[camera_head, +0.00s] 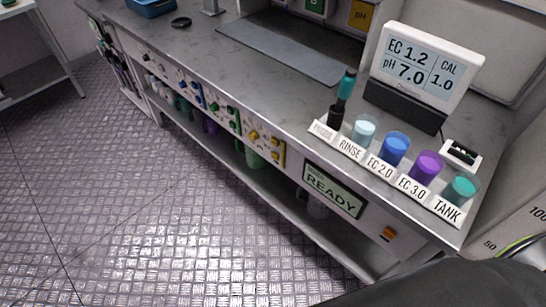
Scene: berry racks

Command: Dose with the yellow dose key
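The yellow group of controls (265,142) is on the bench's front panel, left of the green READY display (333,189). It has a round yellow knob (253,135) and a square yellow part (278,152) to its right. They are too small to tell which one is the dose key. Neither of my grippers shows in the camera_head view. A dark rounded shape fills the lower right corner and may be part of my arm.
Labelled cups, including a blue one (394,149), line the bench's front right edge. A teal-capped probe (346,84) stands beside them, near a meter (422,66) reading EC 1.2 and pH 7.0. Green controls (224,115) sit left of the yellow ones. Open floor lies in front.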

